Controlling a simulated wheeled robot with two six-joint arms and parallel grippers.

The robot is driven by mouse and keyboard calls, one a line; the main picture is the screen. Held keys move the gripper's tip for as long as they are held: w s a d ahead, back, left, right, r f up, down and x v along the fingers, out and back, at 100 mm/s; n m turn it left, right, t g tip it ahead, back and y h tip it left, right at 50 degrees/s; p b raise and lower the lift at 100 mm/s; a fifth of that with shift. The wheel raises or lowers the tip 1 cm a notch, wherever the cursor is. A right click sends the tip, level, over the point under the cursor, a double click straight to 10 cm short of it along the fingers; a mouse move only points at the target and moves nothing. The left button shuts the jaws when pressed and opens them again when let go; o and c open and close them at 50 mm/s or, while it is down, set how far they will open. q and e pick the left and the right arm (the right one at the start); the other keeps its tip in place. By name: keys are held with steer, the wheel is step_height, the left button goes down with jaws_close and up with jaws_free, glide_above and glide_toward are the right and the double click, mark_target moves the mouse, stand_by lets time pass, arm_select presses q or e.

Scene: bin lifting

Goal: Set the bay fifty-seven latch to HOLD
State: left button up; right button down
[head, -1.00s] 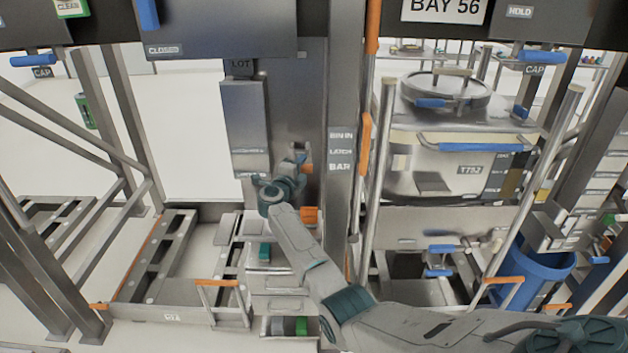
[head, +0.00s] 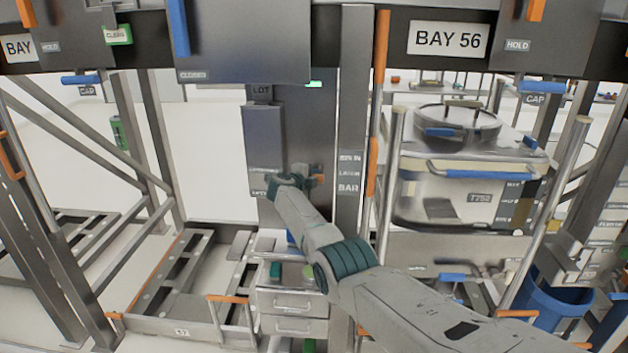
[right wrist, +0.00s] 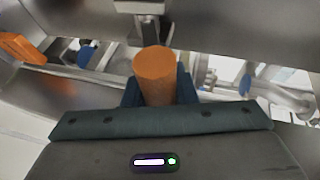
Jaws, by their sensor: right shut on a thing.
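My right gripper (head: 312,178) is at the grey panel beside the post labelled with BIN IN, LATCH and BAR. In the right wrist view its fingers (right wrist: 158,92) are shut on an orange cylindrical handle (right wrist: 157,72). A grey box with a CLOSED label (head: 240,45) hangs above, with a blue lever (head: 179,28) pointing down. My left gripper is not in view.
A BAY 56 sign (head: 448,40) and a HOLD label (head: 517,45) are at upper right. A lidded steel bin (head: 462,190) stands below. At left are a cut-off BAY sign (head: 18,47) and a low frame (head: 165,290). Drawers (head: 292,302) stand below my arm.

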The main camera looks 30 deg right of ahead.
steer(key=shift+w+d+r, duration=0.1)
steer(key=shift+w+r, duration=0.05)
steer(key=shift+r, duration=0.45)
steer(key=c, duration=1.4)
jaws_free()
steer(key=shift+o, duration=1.3)
steer(key=shift+f, duration=0.3)
